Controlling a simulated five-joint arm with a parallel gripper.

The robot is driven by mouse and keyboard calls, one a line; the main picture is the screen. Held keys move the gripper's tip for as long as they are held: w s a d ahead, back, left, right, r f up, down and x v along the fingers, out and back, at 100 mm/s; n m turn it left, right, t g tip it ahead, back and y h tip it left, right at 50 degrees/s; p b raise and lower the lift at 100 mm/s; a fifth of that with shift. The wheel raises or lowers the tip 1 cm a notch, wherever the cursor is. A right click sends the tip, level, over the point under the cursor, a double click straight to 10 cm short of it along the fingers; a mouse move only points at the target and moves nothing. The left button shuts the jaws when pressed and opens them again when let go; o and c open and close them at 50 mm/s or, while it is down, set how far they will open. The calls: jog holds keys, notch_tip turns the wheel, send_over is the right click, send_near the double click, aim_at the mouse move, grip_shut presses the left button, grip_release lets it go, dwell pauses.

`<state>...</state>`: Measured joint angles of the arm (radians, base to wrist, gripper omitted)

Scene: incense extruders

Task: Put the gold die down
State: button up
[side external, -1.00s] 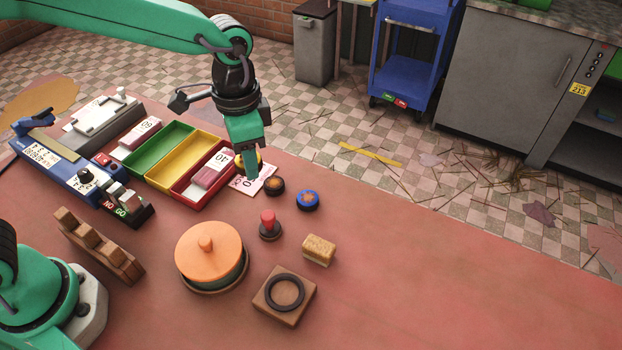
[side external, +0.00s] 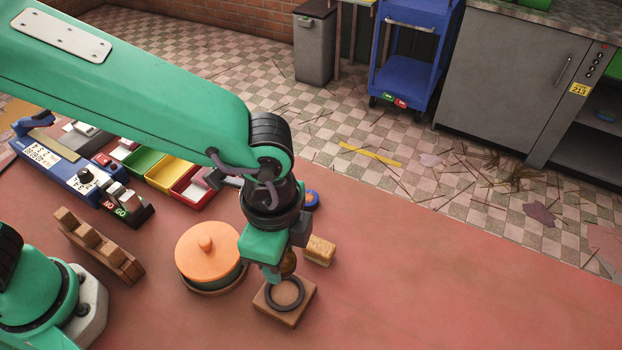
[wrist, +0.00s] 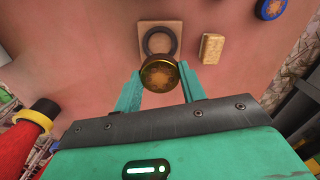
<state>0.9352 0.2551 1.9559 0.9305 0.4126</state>
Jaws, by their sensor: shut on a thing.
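My gripper (side external: 280,268) is shut on the gold die and holds it above the wooden block. The gold die (wrist: 160,74) is a round disc with a dark rim and a star-like pattern on its face; in the side view (side external: 288,262) the fingers partly hide it. The square wooden block (side external: 302,305) carries a dark ring (side external: 269,300). In the wrist view the block (wrist: 175,58) and ring (wrist: 160,29) lie just beyond the die, which overlaps the ring's near edge. I cannot tell the exact gap between die and ring.
A tan sponge-like block (side external: 320,249) sits close behind the wooden block. An orange-lidded round pot (side external: 207,252) stands to the left. A blue die (side external: 312,199) is farther back, partly behind my arm. The table (side external: 430,290) to the right is clear.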

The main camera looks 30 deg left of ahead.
jog(key=shift+f, duration=4)
jog(key=shift+f, duration=0.6)
jog(key=o, duration=1.1)
jog(key=shift+r, duration=0.1)
notch_tip(320, 180, up, 13)
